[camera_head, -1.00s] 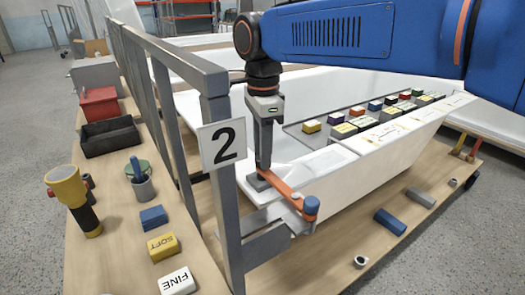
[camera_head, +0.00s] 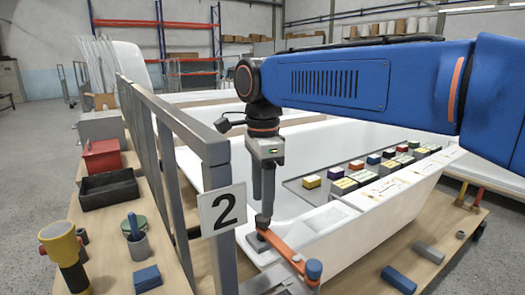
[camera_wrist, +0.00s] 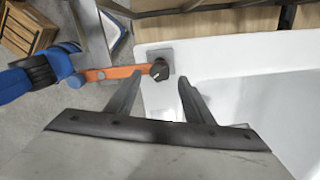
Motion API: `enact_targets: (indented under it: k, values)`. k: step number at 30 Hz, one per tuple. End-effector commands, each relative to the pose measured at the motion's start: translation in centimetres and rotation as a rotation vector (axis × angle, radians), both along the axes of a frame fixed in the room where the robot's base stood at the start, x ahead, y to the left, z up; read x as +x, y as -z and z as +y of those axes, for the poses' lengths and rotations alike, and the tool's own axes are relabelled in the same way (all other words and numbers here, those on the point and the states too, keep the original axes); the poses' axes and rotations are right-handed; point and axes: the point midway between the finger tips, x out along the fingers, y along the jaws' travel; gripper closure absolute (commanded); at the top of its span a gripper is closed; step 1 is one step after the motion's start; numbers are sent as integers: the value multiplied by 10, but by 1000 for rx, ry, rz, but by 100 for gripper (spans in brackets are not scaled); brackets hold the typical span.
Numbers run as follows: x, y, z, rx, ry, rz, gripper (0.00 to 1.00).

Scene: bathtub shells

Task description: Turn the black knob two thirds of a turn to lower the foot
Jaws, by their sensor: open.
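The black knob (camera_head: 262,221) sits at the inner end of an orange arm (camera_head: 283,250), at the corner of the white tub shell (camera_head: 330,219). In the wrist view the knob (camera_wrist: 160,70) is round, with a small white mark, over a grey square plate (camera_wrist: 153,54). The orange arm ends in a blue cap (camera_head: 313,269). My gripper (camera_head: 266,203) points down just above the knob. In the wrist view my gripper (camera_wrist: 159,81) is open, its fingers spread to either side of the knob's near edge; contact cannot be told.
A grey rail with a "2" sign (camera_head: 222,209) stands close left of my gripper. Blue (camera_head: 398,279) and grey (camera_head: 428,252) blocks lie on the wooden deck. A yellow-topped torch (camera_head: 61,247) stands at left.

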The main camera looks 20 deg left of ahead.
Motion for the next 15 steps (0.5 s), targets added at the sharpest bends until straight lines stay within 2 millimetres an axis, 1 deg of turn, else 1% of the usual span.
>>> enact_targets:
  k: [1,3,15]
  values:
    - [1,-11,1,3,0,-3,53]
    - [1,-25,1,3,0,-3,53]
    - [1,-102,1,3,0,-2,53]
